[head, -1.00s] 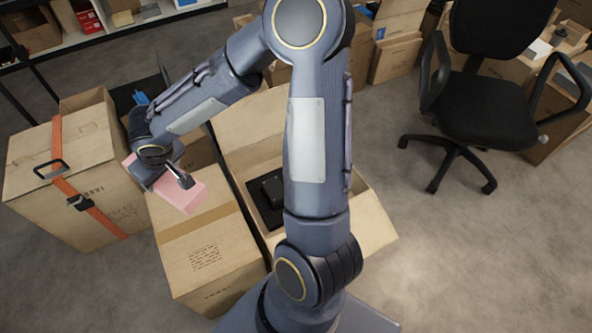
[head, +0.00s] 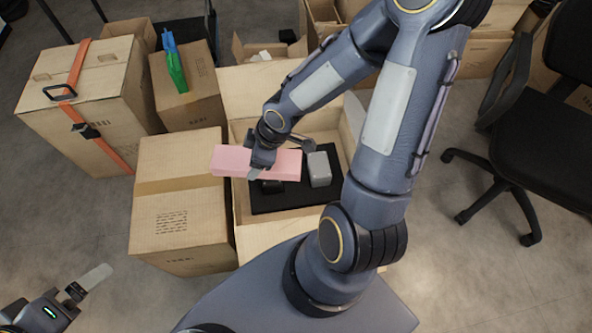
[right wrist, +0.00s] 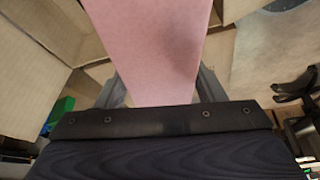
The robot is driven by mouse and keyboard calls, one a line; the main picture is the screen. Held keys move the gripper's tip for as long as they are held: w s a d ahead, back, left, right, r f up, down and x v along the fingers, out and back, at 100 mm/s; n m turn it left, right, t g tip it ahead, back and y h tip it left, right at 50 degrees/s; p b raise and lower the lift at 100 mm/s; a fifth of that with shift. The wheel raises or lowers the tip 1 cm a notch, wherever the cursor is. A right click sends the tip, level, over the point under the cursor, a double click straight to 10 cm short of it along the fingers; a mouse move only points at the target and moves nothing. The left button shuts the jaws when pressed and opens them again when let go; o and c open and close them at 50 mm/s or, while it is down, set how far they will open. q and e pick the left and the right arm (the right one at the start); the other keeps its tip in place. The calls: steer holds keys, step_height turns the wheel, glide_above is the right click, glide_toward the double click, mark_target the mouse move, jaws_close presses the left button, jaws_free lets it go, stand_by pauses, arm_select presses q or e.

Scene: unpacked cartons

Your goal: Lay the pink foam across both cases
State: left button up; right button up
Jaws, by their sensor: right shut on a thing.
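The pink foam (head: 230,161) is a flat-sided block, held roughly level above the open carton in the head view. My right gripper (head: 260,172) is shut on its middle. In the right wrist view the foam (right wrist: 155,50) runs between the two fingers and away from the camera. Below it, a grey case (head: 319,169) and a black case (head: 271,187) sit in a black insert (head: 300,202) inside the carton. The foam partly covers the black case. My left gripper (head: 88,284) is at the lower left, away from the cartons; its finger gap is unclear.
The open carton (head: 228,203) has its flaps spread. A closed carton (head: 178,200) stands left of it. Behind are a strapped carton (head: 80,95) and a box (head: 188,92) with green and blue items on it. An office chair (head: 540,120) stands at the right.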

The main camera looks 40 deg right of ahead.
mark_target(266, 174)
steer(key=s+f+n, duration=0.1)
steer(key=f+b, duration=0.1)
steer(key=s+f+n, duration=0.1)
steer(key=f, duration=0.1)
steer(key=shift+s+d+n+g+b, duration=0.1)
steer(key=shift+s+n+g+b, duration=0.2)
steer(key=shift+s+g+b, duration=0.1)
steer(key=shift+d+f, duration=0.1)
steer(key=w+d+f+b, duration=0.1)
steer(key=d+f, duration=0.3)
steer(key=w+d+f+b, duration=0.2)
steer(key=d+f, duration=0.2)
steer(key=w+d+f+b, duration=0.1)
steer(key=d+f, duration=0.4)
steer(key=shift+w, duration=0.25)
steer(key=shift+r, duration=0.1)
steer(key=shift+y, duration=0.3)
steer(key=shift+f+b, duration=0.45)
steer(key=shift+b, duration=0.05)
steer(key=o, duration=1)
